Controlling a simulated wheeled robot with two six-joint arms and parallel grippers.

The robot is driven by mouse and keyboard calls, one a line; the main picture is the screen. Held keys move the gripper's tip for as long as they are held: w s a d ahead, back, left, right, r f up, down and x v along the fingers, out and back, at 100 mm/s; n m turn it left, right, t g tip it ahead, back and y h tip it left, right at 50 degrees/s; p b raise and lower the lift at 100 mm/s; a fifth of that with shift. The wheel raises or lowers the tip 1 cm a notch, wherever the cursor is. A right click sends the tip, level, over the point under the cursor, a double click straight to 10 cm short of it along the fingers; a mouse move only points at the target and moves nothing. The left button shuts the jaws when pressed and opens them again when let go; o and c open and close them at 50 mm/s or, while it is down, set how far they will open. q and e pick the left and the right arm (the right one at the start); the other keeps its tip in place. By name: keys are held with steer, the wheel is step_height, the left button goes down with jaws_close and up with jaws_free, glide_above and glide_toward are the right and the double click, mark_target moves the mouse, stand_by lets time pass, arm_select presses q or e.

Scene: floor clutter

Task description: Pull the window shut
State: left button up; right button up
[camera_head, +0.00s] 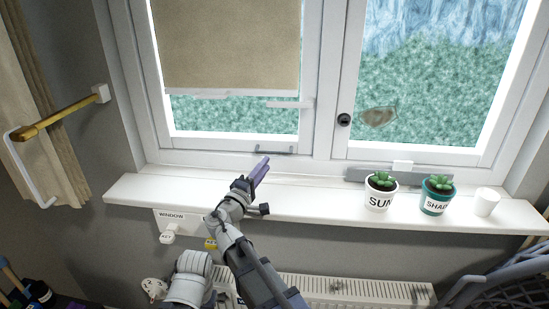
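The window has two white-framed panes. The left pane (230,115) is half covered by a beige blind, with a white handle (288,104) at its right edge and a small grey bar (274,150) at its bottom. The right pane (430,110) has a dark round knob (344,120) on its left frame. I cannot tell from this view which pane stands ajar. My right gripper (263,166), with purple fingers, is above the sill, just below the small bar and apart from the handle. Its fingers are seen edge-on, so their opening is unclear.
On the white sill (150,192) stand a SUN pot (379,199), a SHADE pot (434,205) and a white cup (486,202). A radiator (350,291) is below. A WINDOW label (172,216) hangs under the sill. A curtain (50,120) and brass rod (60,116) are at left.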

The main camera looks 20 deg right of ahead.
mark_target(274, 153)
steer(key=p+x, duration=0.1)
steer(key=x, duration=0.6)
steer(key=shift+w+d, duration=0.1)
steer(key=shift+d, duration=0.05)
steer(key=shift+c, duration=0.2)
jaws_close()
stand_by(1.1)
